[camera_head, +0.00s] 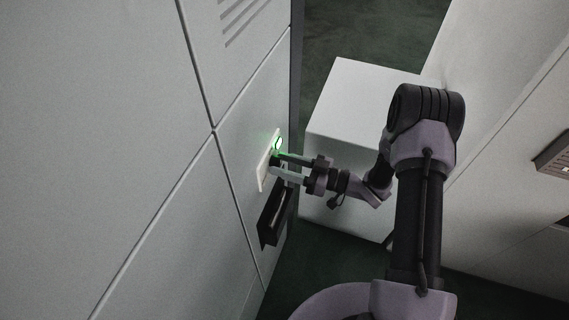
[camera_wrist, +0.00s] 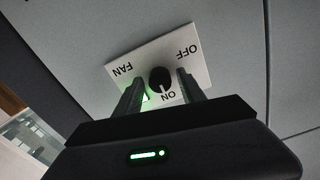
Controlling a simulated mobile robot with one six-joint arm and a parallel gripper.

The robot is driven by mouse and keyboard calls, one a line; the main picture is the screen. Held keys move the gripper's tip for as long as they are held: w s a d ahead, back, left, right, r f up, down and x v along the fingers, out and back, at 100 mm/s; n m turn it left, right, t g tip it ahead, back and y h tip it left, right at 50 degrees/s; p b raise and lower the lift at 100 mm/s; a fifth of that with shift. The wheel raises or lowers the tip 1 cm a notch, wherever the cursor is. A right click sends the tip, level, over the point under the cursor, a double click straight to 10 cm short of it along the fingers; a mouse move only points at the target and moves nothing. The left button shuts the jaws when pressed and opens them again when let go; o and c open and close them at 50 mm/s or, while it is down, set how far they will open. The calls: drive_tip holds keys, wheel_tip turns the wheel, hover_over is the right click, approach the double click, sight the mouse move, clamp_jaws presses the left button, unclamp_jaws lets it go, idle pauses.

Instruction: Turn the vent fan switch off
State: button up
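The fan switch is a white plate (camera_head: 263,176) on the grey cabinet wall, also in the wrist view (camera_wrist: 120,66). It carries the words FAN, OFF and ON. A round black knob (camera_wrist: 160,77) sits on it; its pale mark appears to point toward ON. A green light (camera_head: 278,143) glows on the plate, partly hidden by a finger in the wrist view. My gripper (camera_head: 276,164) is at the plate. In the wrist view its two fingers (camera_wrist: 159,79) stand on either side of the knob, with small gaps visible. The gripper is open around the knob.
A white box (camera_head: 355,105) stands behind my arm. A pale wall with a small vented panel (camera_head: 555,153) is on the right. Dark floor shows between them.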

clamp_jaws()
drive_tip(key=shift+n+b, duration=0.3)
drive_tip(key=n+b, duration=1.5)
drive_tip(key=n, duration=0.2)
drive_tip(key=shift+w, duration=0.1)
drive_tip(key=shift+r+n+b, duration=0.1)
drive_tip(key=shift+n+b, duration=0.2)
drive_tip(key=shift+b, duration=0.05)
